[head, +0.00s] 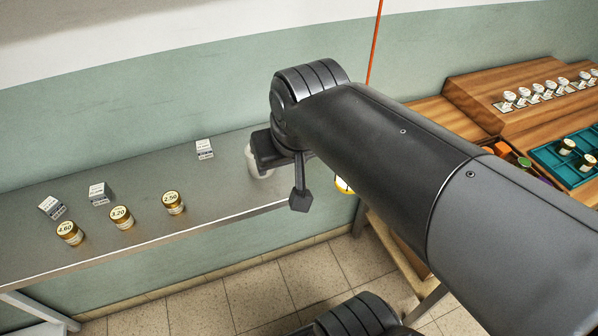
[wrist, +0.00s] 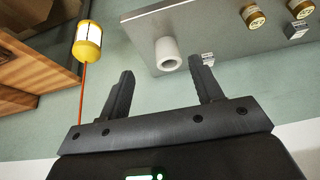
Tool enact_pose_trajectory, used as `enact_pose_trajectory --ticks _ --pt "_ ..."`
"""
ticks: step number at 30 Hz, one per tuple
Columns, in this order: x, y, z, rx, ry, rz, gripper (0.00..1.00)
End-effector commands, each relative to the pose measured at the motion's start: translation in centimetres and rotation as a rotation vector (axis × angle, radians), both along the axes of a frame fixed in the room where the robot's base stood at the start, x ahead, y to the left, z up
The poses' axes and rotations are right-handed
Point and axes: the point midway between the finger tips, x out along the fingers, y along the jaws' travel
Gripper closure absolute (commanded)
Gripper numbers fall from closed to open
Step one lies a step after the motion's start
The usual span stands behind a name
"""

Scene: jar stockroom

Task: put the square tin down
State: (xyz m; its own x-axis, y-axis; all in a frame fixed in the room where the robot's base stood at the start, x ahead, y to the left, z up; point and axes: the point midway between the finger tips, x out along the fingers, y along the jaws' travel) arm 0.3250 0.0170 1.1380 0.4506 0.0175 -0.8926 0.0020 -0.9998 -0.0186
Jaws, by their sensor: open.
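My gripper (head: 283,178) is at the right part of the grey shelf, and it shows open in the wrist view (wrist: 162,70) with nothing held between its fingers. A white round container (wrist: 168,55) stands on the shelf beyond the fingertips. In the head view this container (head: 257,162) is partly hidden behind my gripper. No clear square tin shows. Three small white-and-grey blocks with print stand on the shelf: one near the gripper (head: 204,148), two further left (head: 99,194) (head: 52,207). I cannot tell whether any is a tin or a label.
Three gold-lidded jars (head: 121,217) stand along the front of the grey shelf (head: 235,197). A yellow pendant (wrist: 88,42) hangs on an orange cord right of my gripper in the head view. A wooden counter with a teal tray (head: 545,155) lies further right.

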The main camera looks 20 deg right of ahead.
Motion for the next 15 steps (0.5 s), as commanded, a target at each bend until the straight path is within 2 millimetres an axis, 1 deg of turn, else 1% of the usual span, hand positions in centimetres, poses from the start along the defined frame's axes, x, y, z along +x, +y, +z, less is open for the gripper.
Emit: enact_pose_trajectory --ticks 1,3,6,9,15 --pt "-1.2 -0.7 -0.4 -0.005 -0.010 -0.006 0.41" --pt "-2.3 -1.2 -1.0 -0.010 -0.017 -0.005 0.41" --pt "-3.2 -1.6 -1.5 -0.016 -0.023 -0.004 0.41" --pt "-3.6 -1.8 -1.8 -0.019 -0.024 -0.003 0.41" --pt "-3.6 -1.8 -1.8 -0.019 -0.024 -0.002 0.41"
